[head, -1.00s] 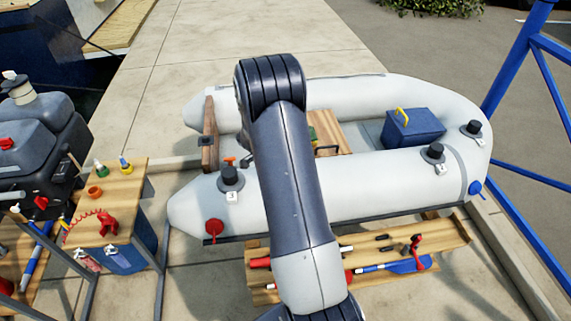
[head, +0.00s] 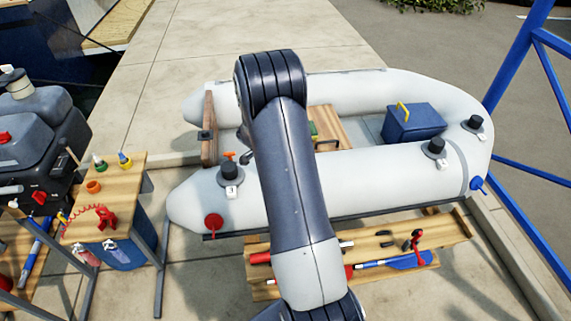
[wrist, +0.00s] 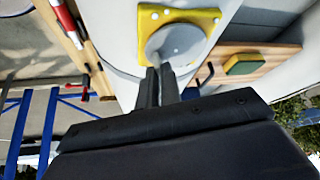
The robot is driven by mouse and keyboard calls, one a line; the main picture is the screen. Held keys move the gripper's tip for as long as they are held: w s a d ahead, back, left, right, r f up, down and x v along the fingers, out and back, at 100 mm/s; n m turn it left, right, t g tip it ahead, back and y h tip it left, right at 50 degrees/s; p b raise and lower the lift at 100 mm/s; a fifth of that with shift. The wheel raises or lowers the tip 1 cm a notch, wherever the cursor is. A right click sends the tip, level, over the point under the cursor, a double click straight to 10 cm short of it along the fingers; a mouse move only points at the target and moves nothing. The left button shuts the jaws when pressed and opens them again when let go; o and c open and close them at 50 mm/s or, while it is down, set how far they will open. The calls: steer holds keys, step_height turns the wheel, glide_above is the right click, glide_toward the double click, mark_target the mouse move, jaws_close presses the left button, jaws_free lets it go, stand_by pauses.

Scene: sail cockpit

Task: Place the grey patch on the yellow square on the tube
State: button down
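In the wrist view, the yellow square (wrist: 207,17) lies on the pale grey tube (wrist: 119,38), with small white dots near its corners. The round grey patch (wrist: 181,39) is in front of the square and covers much of its middle. My gripper (wrist: 160,72) has its two dark fingers close together, with the tips at the patch's near edge, and it looks shut on the patch. I cannot tell whether the patch touches the square. In the head view, my arm hides the gripper, the patch and the square.
The inflatable boat (head: 350,193) holds a blue box (head: 412,124) and a wooden seat (head: 327,122). A tool bench (head: 450,236) stands along its near side. A small table (head: 120,190) and an outboard motor (head: 35,140) are at left. A sponge (wrist: 245,64) lies on the seat.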

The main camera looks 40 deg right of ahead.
steer(key=shift+f, duration=0.25)
steer(key=c, duration=1.5)
jaws_free()
steer(key=shift+c, duration=0.2)
